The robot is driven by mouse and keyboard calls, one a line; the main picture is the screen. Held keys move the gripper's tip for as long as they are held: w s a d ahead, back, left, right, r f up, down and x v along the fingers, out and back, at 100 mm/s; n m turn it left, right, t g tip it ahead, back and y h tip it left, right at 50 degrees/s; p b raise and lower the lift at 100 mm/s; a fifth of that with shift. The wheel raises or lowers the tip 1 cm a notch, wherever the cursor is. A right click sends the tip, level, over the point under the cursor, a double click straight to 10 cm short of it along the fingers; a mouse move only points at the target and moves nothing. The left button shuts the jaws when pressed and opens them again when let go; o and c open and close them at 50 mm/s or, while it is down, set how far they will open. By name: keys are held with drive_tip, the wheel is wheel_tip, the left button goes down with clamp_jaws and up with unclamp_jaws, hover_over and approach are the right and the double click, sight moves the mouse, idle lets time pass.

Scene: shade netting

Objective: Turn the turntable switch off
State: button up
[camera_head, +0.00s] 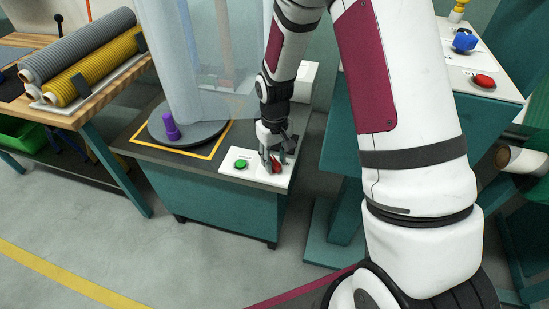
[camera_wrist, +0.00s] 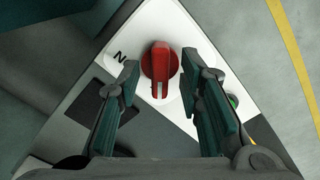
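The turntable switch is a red rotary knob (camera_wrist: 160,62) on a white panel (camera_wrist: 215,45). In the head view the red knob (camera_head: 276,167) is partly hidden by my gripper (camera_head: 270,160). In the wrist view my gripper (camera_wrist: 165,98) is open, one finger to each side of the knob's lower part, with visible gaps between fingers and knob. The knob's grip bar points along the gap between the fingers, with a pale mark at its near end. The turntable (camera_head: 192,133) is a dark grey disc on the teal cabinet, with a purple spool on it.
A green button (camera_head: 241,164) sits left of the knob on the same panel. A translucent sheet (camera_head: 180,60) hangs over the turntable. A bench with rolls of netting (camera_head: 85,70) stands at the left. Another teal cabinet with a red button (camera_head: 484,80) stands at the right.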

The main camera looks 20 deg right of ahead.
sight(274, 160)
wheel_tip(274, 160, up, 12)
idle(0.4)
drive_tip(key=shift+f, duration=0.1)
drive_tip(key=s+r+m, duration=0.1)
drive_tip(key=s+r, duration=1.3)
drive_tip(key=s+r+m+t, duration=0.1)
drive_tip(key=s+r, duration=0.2)
drive_tip(key=s, duration=1.6)
wheel_tip(274, 160, up, 18)
drive_tip(key=t+p, duration=0.3)
drive_tip(key=p, duration=1.4)
drive_tip(key=shift+w+d+r, duration=0.15)
drive_tip(key=shift+r, duration=0.05)
